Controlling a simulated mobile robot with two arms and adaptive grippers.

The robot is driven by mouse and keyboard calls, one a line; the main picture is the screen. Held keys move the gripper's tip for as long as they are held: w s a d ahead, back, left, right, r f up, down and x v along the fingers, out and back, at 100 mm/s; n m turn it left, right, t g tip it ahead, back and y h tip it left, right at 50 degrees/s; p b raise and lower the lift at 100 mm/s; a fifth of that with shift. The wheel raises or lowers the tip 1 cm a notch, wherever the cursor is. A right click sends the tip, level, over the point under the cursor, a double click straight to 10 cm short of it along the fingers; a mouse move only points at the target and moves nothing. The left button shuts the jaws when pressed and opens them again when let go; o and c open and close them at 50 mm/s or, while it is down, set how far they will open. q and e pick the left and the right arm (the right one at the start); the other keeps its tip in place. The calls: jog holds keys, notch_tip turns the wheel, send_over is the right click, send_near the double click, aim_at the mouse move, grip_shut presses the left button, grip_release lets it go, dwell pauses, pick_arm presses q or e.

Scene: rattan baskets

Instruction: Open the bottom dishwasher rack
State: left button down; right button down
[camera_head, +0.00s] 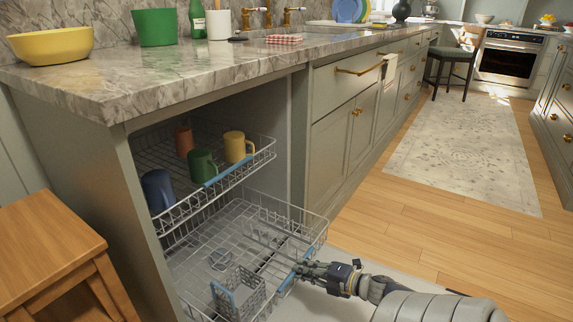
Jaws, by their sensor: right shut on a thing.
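The bottom dishwasher rack (313,235) is a grey wire basket that sticks out of the cabinet opening at floor level. My right gripper (297,270) is at the rack's front edge and is shut on it, by the blue handle strip (286,283). A small grey cutlery basket (247,284) with a blue handle stands in the front of this rack. The upper rack (261,152) sits above, further in, and holds several mugs, among them a blue mug (158,191), a green mug (202,164) and a yellow mug (237,146). My left gripper is not in view.
A marble counter (160,72) overhangs the racks. A wooden stool (45,240) stands close at the left. Grey cabinets (330,145) run on to the right. Wooden floor and a pale rug (470,150) lie clear at the right.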

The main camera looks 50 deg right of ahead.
jog(key=s+p, duration=0.2)
jog(key=s, duration=0.7)
jog(key=shift+s+d, duration=0.25)
jog(key=shift+d, duration=0.05)
jog(key=shift+f, duration=0.1)
jog(key=c, duration=1.7)
grip_release()
jog(key=shift+o, duration=0.2)
jog(key=v, duration=1.2)
